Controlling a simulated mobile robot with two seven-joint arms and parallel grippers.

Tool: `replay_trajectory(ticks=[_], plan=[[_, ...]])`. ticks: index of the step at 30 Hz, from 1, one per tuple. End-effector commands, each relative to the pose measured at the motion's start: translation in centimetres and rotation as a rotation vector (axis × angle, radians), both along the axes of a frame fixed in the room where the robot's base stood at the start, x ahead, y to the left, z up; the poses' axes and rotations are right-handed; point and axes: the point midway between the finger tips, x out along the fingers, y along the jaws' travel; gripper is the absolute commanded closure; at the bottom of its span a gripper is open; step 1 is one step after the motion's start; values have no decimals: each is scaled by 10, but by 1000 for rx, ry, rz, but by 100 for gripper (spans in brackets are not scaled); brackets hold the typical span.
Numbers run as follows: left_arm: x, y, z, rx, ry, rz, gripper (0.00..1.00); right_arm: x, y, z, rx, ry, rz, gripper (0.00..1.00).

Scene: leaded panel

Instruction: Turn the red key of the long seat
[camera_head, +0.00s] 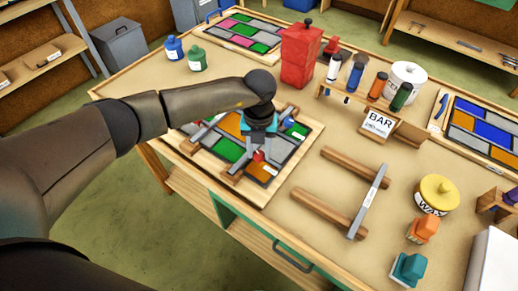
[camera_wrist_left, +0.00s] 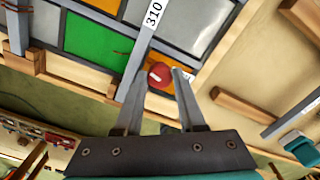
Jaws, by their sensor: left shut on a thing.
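The red key (camera_wrist_left: 160,75) is a small round knob between the fingertips of my left gripper (camera_wrist_left: 159,82) in the left wrist view. In the head view the key (camera_head: 259,155) shows as a bit of red under my left gripper (camera_head: 255,150), partly hidden by the fingers. The gripper is shut on it and points down at the panel's near part. A grey strip labelled 310 (camera_wrist_left: 143,48) runs up to the key. The leaded panel (camera_head: 228,150) of green, orange and grey panes lies on a wooden board. I cannot tell the key's angle. My right gripper is out of view.
Right of the panel lie two wooden bars with a metal ruler (camera_head: 368,200) across them. A yellow-lidded tin (camera_head: 437,194) stands at the right.

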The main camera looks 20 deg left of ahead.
Motion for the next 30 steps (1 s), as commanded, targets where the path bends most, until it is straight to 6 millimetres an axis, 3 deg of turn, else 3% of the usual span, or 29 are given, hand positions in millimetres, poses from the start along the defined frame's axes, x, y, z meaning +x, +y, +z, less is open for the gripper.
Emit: replay_trajectory(ticks=[1, 9, 19, 23, 30], plan=[[1, 0, 1, 0, -2, 0, 59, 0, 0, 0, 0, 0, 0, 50], [0, 0, 0, 0, -1, -1, 31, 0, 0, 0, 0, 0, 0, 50], [1, 0, 7, -1, -2, -2, 31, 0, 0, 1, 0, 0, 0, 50], [1, 0, 27, -1, -4, -4, 31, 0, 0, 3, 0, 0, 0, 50], [1, 0, 85, -1, -6, -3, 31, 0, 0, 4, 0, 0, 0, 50]])
